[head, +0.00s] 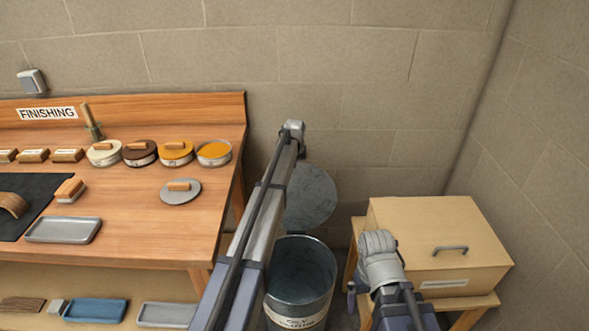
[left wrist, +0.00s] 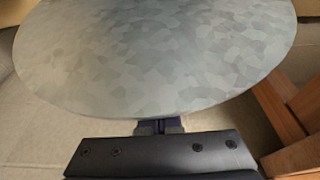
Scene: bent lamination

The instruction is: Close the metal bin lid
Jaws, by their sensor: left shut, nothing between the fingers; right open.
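The metal bin (head: 301,275) stands open on the floor in the middle of the head view, its inside showing. Its round grey lid (head: 312,197) is raised behind the opening, tilted up near the wall. My left arm crosses in front and hides the left part of the bin and lid. My left gripper (left wrist: 160,127) is shut and empty in the left wrist view, at the near edge of the lid (left wrist: 160,55); whether it touches is unclear.
A wooden workbench (head: 130,245) with tins, brushes and trays stands left of the bin. A tan box (head: 430,225) with a handle sits on a low wooden stand at the right, behind my right wrist. Block walls close off the back and right.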

